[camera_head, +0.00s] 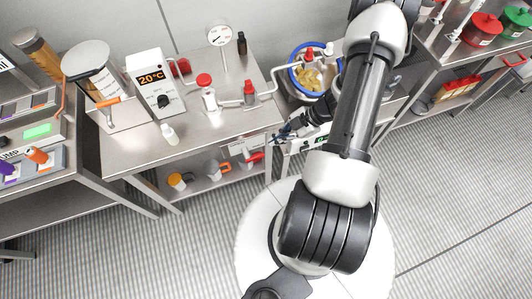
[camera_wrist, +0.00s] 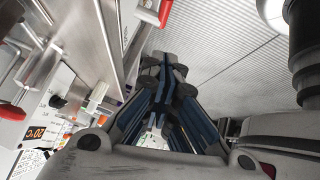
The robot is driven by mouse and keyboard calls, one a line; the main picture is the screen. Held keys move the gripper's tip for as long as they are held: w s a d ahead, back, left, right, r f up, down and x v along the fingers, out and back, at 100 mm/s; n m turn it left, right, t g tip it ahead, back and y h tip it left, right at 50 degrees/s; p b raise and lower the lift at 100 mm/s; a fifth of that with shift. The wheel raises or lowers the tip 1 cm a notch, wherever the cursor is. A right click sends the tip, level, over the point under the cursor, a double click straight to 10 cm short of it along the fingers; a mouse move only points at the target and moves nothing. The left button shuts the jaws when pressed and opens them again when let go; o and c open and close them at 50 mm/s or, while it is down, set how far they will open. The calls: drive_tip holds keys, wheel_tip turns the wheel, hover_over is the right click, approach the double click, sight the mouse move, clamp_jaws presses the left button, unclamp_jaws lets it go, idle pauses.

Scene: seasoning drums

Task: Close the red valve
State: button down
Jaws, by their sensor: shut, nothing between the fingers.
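I cannot tell for sure which part is the red valve. A red lever-like part (camera_head: 252,158) shows below the front edge of the middle table, beside a small white label. A red-topped fitting (camera_head: 249,88) stands on the pipework above that table. In the wrist view, a red part (camera_wrist: 165,12) shows at the top, beyond my fingertips. My gripper (camera_head: 279,135) is near the right front corner of the middle table, apart from the red lever-like part. Its blue fingers (camera_wrist: 162,72) are shut and empty.
The middle table (camera_head: 150,150) carries a temperature box (camera_head: 150,82), a red-capped bottle (camera_head: 208,95) and a gauge (camera_head: 219,36). A blue-rimmed drum (camera_head: 292,82) stands right of it. Cups and jars sit on the lower shelf. The floor in front is clear.

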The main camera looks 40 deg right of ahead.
drive_tip(key=b, duration=0.3)
hover_over(255, 158)
drive_tip(key=s+d, duration=0.1)
drive_tip(key=s, duration=0.1)
wheel_tip(255, 158, down, 8)
drive_tip(key=f, duration=0.1)
drive_tip(key=f+b, duration=0.1)
drive_tip(key=w+f, duration=0.1)
drive_tip(key=shift+d, duration=0.4)
drive_tip(key=shift+d+f+b, duration=0.25)
drive_tip(key=shift+f+b, duration=0.2)
drive_tip(key=shift+f, duration=0.15)
drive_tip(key=shift+s, duration=0.15)
drive_tip(key=shift+f, duration=0.1)
